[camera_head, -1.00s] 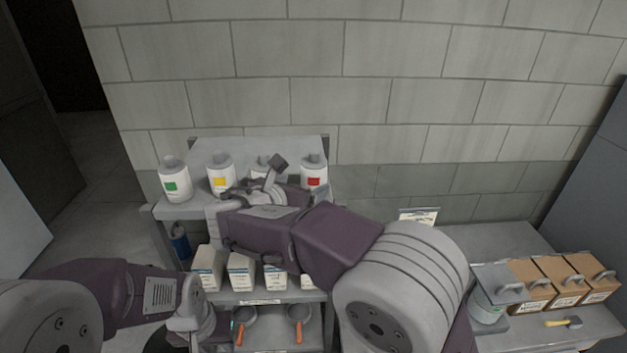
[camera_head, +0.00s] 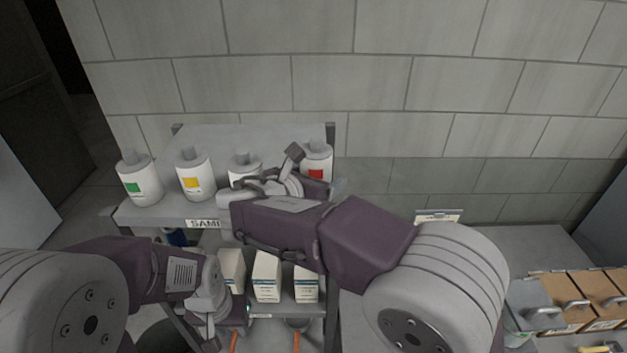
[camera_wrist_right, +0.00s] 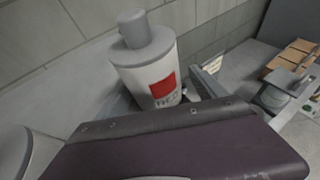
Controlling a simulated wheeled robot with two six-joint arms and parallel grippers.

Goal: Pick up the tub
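A white round tub (camera_head: 518,325) with a greenish label stands on the right-hand table, partly under a grey handled piece and cut by my right arm. My right gripper (camera_head: 292,172) is over the rack's top shelf, close to the white red-label bottle (camera_head: 318,160) and well away from the tub. Whether its fingers are open is unclear. The red-label bottle also shows large in the right wrist view (camera_wrist_right: 148,65). My left gripper (camera_head: 208,318) hangs low before the rack; its fingers are not clear.
White bottles with green (camera_head: 140,180) and yellow (camera_head: 194,175) labels stand on the top shelf (camera_head: 250,138). White cartons (camera_head: 267,278) are on the shelf below. Brown handled boxes (camera_head: 565,300) stand beside the tub. A block wall (camera_head: 430,80) closes the back.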

